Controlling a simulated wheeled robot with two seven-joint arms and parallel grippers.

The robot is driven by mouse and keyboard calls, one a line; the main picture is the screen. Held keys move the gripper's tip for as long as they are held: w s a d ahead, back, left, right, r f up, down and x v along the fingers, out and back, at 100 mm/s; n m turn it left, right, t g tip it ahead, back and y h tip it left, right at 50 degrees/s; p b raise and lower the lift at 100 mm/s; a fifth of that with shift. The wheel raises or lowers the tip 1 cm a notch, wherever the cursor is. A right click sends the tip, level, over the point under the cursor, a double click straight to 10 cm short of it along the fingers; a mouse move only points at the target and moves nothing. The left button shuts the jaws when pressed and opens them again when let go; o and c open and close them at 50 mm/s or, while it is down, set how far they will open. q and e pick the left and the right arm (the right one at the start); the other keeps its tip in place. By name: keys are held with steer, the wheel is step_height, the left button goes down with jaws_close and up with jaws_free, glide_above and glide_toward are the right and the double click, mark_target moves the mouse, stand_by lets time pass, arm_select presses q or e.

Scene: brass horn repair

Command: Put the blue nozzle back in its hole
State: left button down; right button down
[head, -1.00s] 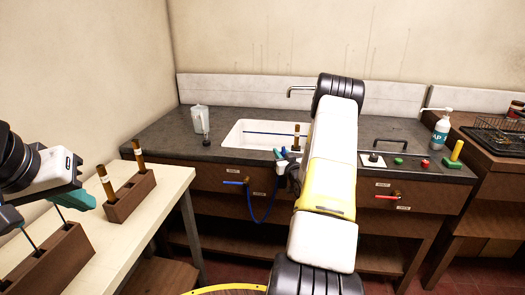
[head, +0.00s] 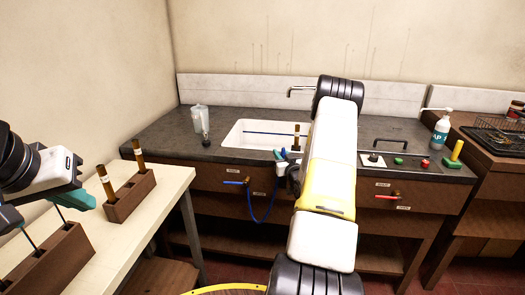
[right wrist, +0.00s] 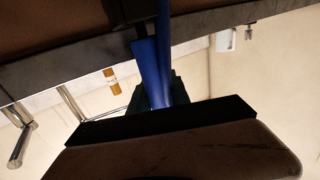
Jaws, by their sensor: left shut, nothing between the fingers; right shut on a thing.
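My right gripper (head: 285,162) is shut on the blue nozzle, over the front edge of the sink counter. In the right wrist view the blue nozzle (right wrist: 150,70) shows as a tapered blue piece at the dark fingers. A blue hose (head: 252,212) hangs in a loop below the gripper, in front of the cabinet. I cannot make out the nozzle's hole; my right arm covers part of the counter and sink. My left gripper (head: 76,199) is shut and empty, above the pale table at the left.
The sink (head: 240,138) lies behind the gripper, with a blue rod or tube (head: 265,133) across it. A clear jug (head: 200,119) stands to its left. Wooden blocks (head: 132,199) with upright sticks stand on the left table. Coloured knobs and a soap bottle (head: 440,132) are at the right.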

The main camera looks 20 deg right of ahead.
steer(key=shift+f, duration=1.55)
steer(key=c, duration=1.1)
jaws_free()
steer(key=shift+c, duration=0.2)
steer(key=shift+f, duration=0.1)
